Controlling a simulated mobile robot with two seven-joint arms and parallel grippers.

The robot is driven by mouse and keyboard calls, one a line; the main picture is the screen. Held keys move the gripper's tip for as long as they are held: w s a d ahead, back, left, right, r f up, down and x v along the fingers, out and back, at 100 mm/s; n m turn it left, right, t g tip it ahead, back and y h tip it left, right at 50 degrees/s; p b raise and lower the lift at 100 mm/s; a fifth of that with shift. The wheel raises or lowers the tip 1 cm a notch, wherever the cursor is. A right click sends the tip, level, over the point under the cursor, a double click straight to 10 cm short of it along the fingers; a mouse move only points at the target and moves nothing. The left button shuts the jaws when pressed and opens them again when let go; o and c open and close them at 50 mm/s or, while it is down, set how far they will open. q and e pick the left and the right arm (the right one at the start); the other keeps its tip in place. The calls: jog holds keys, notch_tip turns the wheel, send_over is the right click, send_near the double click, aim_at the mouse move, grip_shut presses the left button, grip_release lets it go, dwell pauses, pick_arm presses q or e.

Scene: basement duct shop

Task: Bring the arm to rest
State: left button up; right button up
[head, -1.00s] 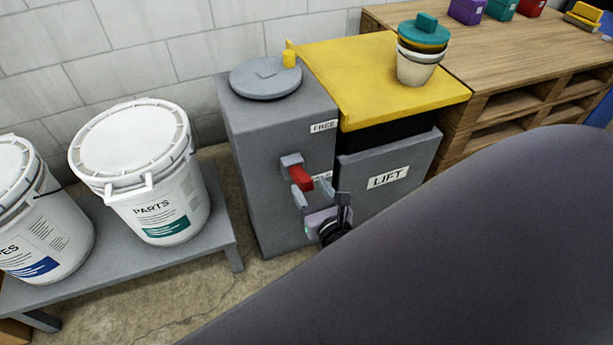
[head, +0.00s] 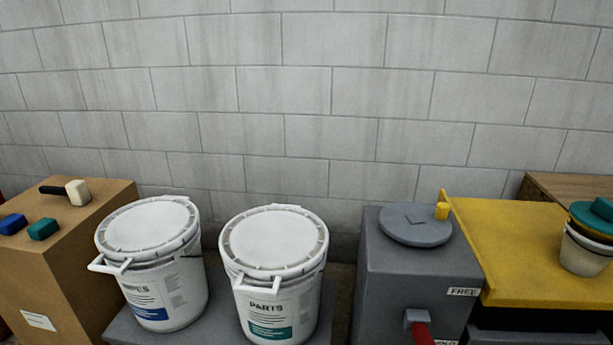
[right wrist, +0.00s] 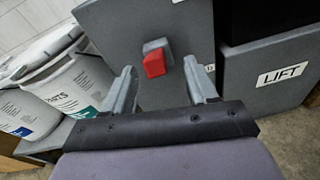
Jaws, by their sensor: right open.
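My right gripper (right wrist: 159,67) is in the right wrist view, with its two grey fingers spread apart and nothing held between them. A red lever (right wrist: 154,63) on the grey cabinet (right wrist: 130,25) shows between the fingers, seemingly beyond the fingertips; contact is not visible. In the head view the red lever (head: 421,334) is at the bottom edge, on the front of the grey cabinet (head: 390,270). No part of either arm shows in the head view now. My left gripper is in neither current view.
A white PARTS bucket (head: 275,250) and another white bucket (head: 150,240) stand on a low grey bench left of the cabinet. A cardboard box (head: 80,250) holds several small items on top.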

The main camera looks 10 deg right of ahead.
jog(key=s+d+m+g+h, duration=0.25)
jog(key=s+m+g, duration=0.5)
jog(key=m, duration=1.05)
jog(key=s+a+r+m+g+y, duration=0.2)
jog(key=s+a+m+g+y, duration=0.3)
jog(key=s+a+m+y, duration=0.45)
jog(key=w+a+f+m+t, duration=0.1)
jog(key=w+a+f+t, duration=0.35)
jog(key=w+t, duration=0.25)
pick_arm(q)
notch_tip(320, 180, up, 15)
jog(key=s+a+y+p, duration=0.1)
jog(key=a+p, duration=0.2)
jog(key=p, duration=1.7)
jog(key=shift+s+r, duration=0.15)
jog(key=shift+s, duration=0.15)
pick_arm(e)
notch_tip(320, 180, up, 15)
jog(key=s+d, duration=0.1)
jog(key=d, duration=0.1)
jog(key=shift+s+d+r, duration=0.2)
jog(key=shift+s+d, duration=0.1)
jog(key=shift+d, duration=0.1)
pick_arm(q)
jog(key=shift+d, duration=0.1)
